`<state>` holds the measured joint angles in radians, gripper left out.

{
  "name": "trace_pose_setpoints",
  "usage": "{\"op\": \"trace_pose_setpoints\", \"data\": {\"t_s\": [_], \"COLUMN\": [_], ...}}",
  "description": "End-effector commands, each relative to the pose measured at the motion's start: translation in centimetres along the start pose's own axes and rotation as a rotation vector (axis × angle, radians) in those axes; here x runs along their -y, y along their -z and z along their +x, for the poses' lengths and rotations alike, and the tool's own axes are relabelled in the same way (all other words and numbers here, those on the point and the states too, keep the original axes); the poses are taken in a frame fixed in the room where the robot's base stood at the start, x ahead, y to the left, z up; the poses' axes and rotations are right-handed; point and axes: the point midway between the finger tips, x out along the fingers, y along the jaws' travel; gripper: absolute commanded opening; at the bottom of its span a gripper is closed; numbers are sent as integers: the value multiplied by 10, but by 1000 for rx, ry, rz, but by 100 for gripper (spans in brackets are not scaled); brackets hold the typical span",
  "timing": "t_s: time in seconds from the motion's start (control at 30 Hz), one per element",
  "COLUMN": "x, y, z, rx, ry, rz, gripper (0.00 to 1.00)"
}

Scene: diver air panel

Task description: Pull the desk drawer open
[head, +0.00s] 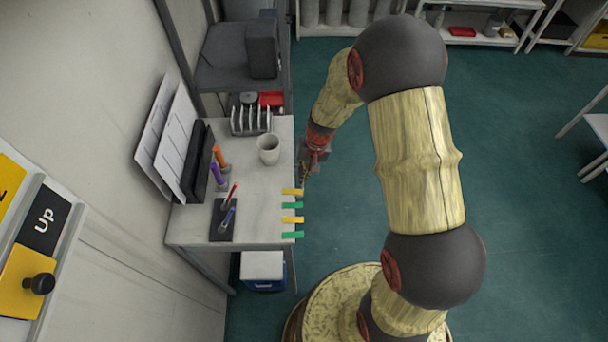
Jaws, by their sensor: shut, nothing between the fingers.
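The desk (255,180) has a pale top and stands against the wall on the left. Its drawer front faces right, below the edge of the top, and I cannot make it out from this steep view; no drawer gap shows. My gripper (305,174) is at the desk's right edge, beside the upper yellow tab. It looks shut, with nothing seen between its fingers. Whether it touches the desk or a handle I cannot tell.
A cup (268,149), a rack (250,120), a pen pad (224,220) and upright markers (219,160) stand on the desk. Yellow and green tabs (292,235) line its right edge. A white-lidded box (262,266) is below. Green floor (335,215) lies open to the right.

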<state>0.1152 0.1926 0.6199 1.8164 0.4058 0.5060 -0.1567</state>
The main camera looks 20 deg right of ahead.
Motion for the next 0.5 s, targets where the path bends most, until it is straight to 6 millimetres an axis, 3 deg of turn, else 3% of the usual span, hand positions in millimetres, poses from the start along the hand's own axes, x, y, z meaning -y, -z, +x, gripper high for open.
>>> {"op": "trace_pose_setpoints", "data": {"t_s": [0.27,0.5], "x": [-8,-44], "y": [-3,-3], "z": [3,-4], "rx": [7,5], "ry": [-2,-2], "rz": [2,7], "gripper": [0,0]}}
